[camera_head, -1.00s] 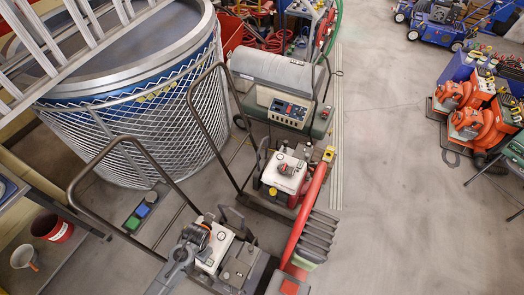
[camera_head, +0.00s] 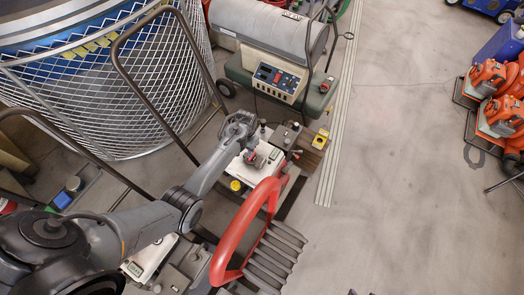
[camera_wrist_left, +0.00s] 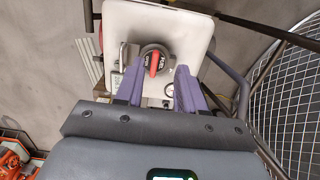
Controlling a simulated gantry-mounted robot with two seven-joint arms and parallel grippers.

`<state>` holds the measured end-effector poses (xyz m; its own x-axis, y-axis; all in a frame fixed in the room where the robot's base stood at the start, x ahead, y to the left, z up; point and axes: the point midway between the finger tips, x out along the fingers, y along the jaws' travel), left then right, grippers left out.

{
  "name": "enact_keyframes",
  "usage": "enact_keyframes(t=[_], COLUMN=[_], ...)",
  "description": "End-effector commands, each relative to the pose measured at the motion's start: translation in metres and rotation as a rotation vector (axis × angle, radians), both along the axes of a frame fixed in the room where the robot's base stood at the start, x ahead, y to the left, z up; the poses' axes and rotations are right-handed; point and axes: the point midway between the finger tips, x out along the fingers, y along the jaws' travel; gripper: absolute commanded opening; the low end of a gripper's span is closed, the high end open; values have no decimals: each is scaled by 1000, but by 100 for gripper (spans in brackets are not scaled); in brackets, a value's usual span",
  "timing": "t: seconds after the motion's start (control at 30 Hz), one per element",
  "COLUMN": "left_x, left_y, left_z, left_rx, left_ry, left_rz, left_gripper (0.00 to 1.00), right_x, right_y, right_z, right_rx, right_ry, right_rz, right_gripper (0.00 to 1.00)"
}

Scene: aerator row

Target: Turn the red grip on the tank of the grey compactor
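A red grip (camera_wrist_left: 154,65) sits on a round black cap with white lettering, on top of a white tank (camera_wrist_left: 180,30) in the left wrist view. In the head view the white tank (camera_head: 240,178) is below my left gripper (camera_head: 250,150), with a yellow cap on its near side. In the left wrist view my left gripper (camera_wrist_left: 159,72) is open, its two purple fingers on either side of the red grip, with a gap to each. Whether the fingertips are down at the grip's height is unclear. My right gripper is in neither view.
A second white tank (camera_head: 148,260) stands nearer, partly under my left arm. A large red curved bar (camera_head: 240,228) rises right of the tanks. Dark tubular handles (camera_head: 150,95), a mesh-sided drum (camera_head: 110,100) and a grey machine with a control panel (camera_head: 278,80) stand around.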

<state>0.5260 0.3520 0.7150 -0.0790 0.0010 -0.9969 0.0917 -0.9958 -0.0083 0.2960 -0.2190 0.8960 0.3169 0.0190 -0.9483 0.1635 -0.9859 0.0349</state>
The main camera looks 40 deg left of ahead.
Motion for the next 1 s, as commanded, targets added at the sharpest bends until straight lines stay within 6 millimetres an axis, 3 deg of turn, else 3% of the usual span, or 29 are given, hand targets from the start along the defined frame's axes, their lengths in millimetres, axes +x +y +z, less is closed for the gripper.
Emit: enact_keyframes(t=[0.03, 0.13, 0.37, 0.8, 1.0], left_x=[13, 31, 47, 46, 47], left_y=[0, 0, -1, 0, 0], left_z=[-3, 4, 2, -66, -86], left_rx=[-1, -2, -1, -1, -1], left_ry=[-23, -56, -84, -82, -83], left_rz=[1, 1, 1, 1, 1], left_gripper=[38, 38, 38, 38, 38], right_x=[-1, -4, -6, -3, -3], right_y=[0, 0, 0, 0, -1], right_z=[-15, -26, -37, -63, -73], right_rx=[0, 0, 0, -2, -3], right_ry=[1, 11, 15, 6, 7], right_rz=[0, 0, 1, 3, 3], right_gripper=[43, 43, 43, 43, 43])
